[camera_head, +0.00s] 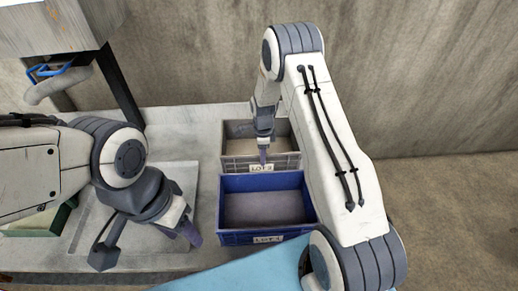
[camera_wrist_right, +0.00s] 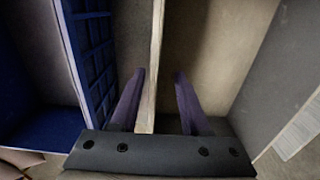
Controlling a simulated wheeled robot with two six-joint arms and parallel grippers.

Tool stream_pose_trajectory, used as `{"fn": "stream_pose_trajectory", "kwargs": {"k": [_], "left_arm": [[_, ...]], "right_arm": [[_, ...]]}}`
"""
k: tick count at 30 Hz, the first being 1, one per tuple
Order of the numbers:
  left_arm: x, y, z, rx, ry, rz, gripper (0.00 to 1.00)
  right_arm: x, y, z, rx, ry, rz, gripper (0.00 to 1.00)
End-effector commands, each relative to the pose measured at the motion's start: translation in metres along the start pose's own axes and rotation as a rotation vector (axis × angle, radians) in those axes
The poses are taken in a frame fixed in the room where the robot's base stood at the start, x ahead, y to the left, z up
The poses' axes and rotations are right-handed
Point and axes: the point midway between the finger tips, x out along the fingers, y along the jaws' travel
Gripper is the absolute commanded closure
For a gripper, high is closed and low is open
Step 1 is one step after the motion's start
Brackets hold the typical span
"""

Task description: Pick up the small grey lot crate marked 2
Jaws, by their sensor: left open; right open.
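The small grey crate (camera_head: 287,161) stands behind a blue crate in the head view, with a label reading LOT 2 on its front wall. My right gripper (camera_head: 263,152) is at that front wall, pointing down and open. In the right wrist view the crate's pale rim (camera_wrist_right: 154,50) runs between the two purple fingers of the right gripper (camera_wrist_right: 159,76), one on each side of the wall. Contact with the wall cannot be told. My left gripper (camera_head: 148,243) is open and empty over the left part of the worktop, away from the crates.
The blue crate (camera_head: 230,238), labelled LOT 1, stands just in front of the grey crate; its ribbed wall (camera_wrist_right: 93,50) is close to the right gripper's left finger. A green-edged tray (camera_head: 55,222) lies at the far left. A wall (camera_head: 430,90) rises behind the worktop.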

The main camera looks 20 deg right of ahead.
Motion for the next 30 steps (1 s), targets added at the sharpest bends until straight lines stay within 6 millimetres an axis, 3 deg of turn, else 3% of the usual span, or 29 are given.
{"fn": "stream_pose_trajectory", "kwargs": {"k": [9, 19, 20, 23, 24, 30], "left_arm": [[-0.019, 0.001, -0.001, 0.000, 0.000, 0.000, 0.50], [-0.019, 0.001, -0.001, 0.000, 0.000, 0.000, 0.50], [-0.019, 0.001, -0.001, 0.000, 0.000, 0.000, 0.50], [-0.019, 0.001, -0.001, 0.000, 0.000, 0.000, 0.50], [-0.019, 0.001, -0.001, 0.000, 0.000, 0.000, 0.50], [-0.019, 0.001, -0.001, 0.000, 0.000, 0.000, 0.50]], "right_arm": [[0.041, 0.007, 0.003, -0.001, 0.001, 0.004, 0.54], [0.051, 0.006, 0.003, -0.001, 0.000, 0.000, 0.54], [0.051, 0.006, 0.003, -0.001, 0.000, 0.000, 0.58], [0.051, 0.006, 0.003, -0.001, 0.000, 0.001, 0.96], [0.051, 0.006, 0.003, -0.001, 0.000, 0.001, 1.00], [0.050, 0.006, 0.003, -0.001, 0.000, 0.000, 1.00]]}}
